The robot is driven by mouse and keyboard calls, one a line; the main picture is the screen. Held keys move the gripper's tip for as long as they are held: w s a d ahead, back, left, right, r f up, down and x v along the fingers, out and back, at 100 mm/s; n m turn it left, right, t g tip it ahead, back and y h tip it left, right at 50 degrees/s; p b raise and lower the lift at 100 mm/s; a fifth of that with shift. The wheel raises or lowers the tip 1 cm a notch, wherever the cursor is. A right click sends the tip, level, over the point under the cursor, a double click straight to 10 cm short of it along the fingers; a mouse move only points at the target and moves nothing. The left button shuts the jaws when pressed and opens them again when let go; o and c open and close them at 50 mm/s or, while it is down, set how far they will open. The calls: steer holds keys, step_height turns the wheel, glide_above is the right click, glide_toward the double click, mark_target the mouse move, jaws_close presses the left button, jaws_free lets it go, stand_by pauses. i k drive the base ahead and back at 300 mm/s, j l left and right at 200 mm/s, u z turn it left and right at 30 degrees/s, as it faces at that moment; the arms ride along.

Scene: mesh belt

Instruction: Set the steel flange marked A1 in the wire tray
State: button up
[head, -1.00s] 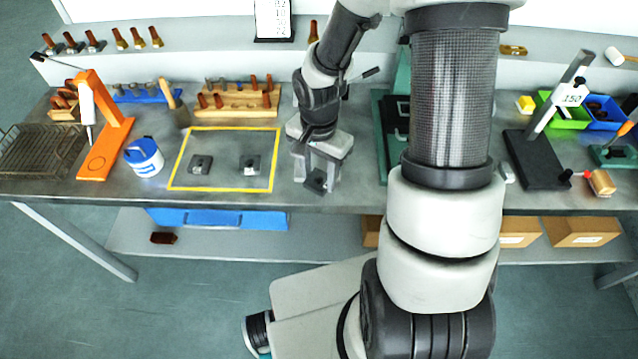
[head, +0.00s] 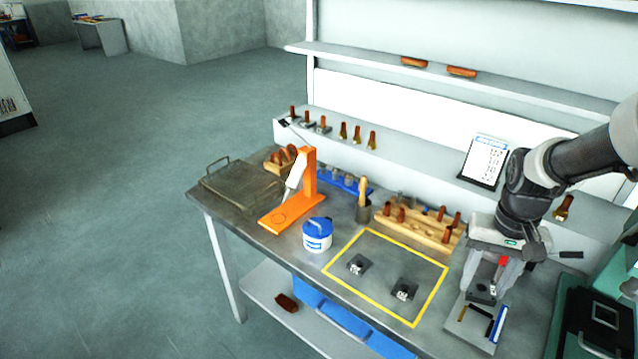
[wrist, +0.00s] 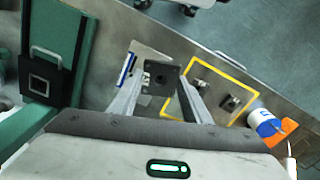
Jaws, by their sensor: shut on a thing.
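My gripper (head: 484,286) is shut on a dark square steel flange (head: 481,293), right of the yellow outline. In the wrist view the held flange (wrist: 162,82) sits between the fingertips, with its round bore showing; its marking is too small to read. Two similar flanges, a left one (head: 357,265) and a right one (head: 403,289), lie inside the yellow outline, with small labels I cannot read. The wire tray (head: 240,188) is at the far left end of the bench, well away from my gripper. Its inside is hard to make out.
An orange stand (head: 290,209) and a blue-lidded white tub (head: 317,236) stand between the yellow outline and the tray. A wooden rack of handled tools (head: 415,224) is behind the outline. A pale plate with a blue-edged item (head: 475,322) lies below the held flange.

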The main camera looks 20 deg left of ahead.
mark_target(230, 197)
steer(key=i+j, duration=0.15)
steer(key=j, duration=0.55)
steer(key=i+j, duration=0.1)
steer(key=j, duration=0.6)
steer(key=i+j+z, duration=0.1)
steer(key=j, duration=0.65)
steer(key=i+j, duration=0.15)
steer(key=j, duration=0.55)
steer(key=i+j+z, duration=0.1)
steer(key=j, duration=0.6)
steer(key=i+j, duration=0.1)
steer(key=j, duration=0.65)
